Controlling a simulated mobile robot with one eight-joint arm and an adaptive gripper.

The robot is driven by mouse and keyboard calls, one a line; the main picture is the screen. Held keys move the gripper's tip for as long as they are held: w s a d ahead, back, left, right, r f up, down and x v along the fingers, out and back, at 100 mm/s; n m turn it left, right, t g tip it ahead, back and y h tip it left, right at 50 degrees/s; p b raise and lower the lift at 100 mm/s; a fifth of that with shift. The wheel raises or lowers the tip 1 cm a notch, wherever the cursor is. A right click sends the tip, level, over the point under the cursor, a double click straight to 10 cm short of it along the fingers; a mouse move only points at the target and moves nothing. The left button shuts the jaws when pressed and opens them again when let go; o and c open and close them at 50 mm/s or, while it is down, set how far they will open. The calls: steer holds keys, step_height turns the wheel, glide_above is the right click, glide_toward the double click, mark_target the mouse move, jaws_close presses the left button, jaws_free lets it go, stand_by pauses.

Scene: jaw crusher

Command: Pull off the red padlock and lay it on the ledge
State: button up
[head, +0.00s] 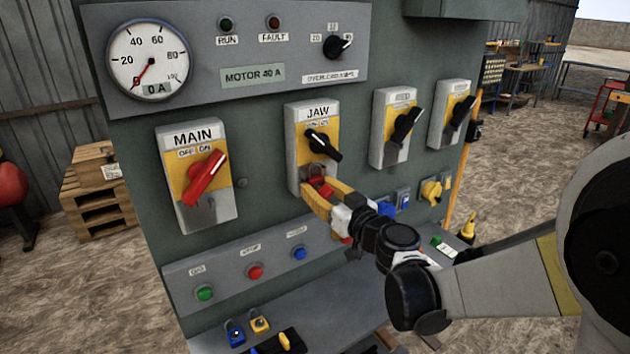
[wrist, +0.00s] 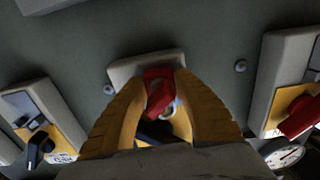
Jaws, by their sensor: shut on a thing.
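The red padlock (head: 319,187) is at the lower end of the JAW switch box (head: 298,160), below its black handle (head: 323,146). My gripper (head: 318,193) has its yellow fingers closed on the padlock's two sides. In the wrist view the red padlock (wrist: 158,88) sits between the fingertips (wrist: 160,80), with the switch box behind it. Whether its shackle is still through the box cannot be told. The grey ledge (head: 345,300) runs along the cabinet's foot.
A blue padlock (head: 235,333) and a yellow padlock (head: 260,323) are on the ledge at the front left, near a black item with a yellow part (head: 284,342). The MAIN switch (head: 203,180) with its red handle is to the left. The ledge's middle is clear.

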mark_target(329, 197)
steer(key=shift+s+d, duration=0.1)
steer(key=shift+c, duration=0.4)
steer(key=shift+v, duration=2.45)
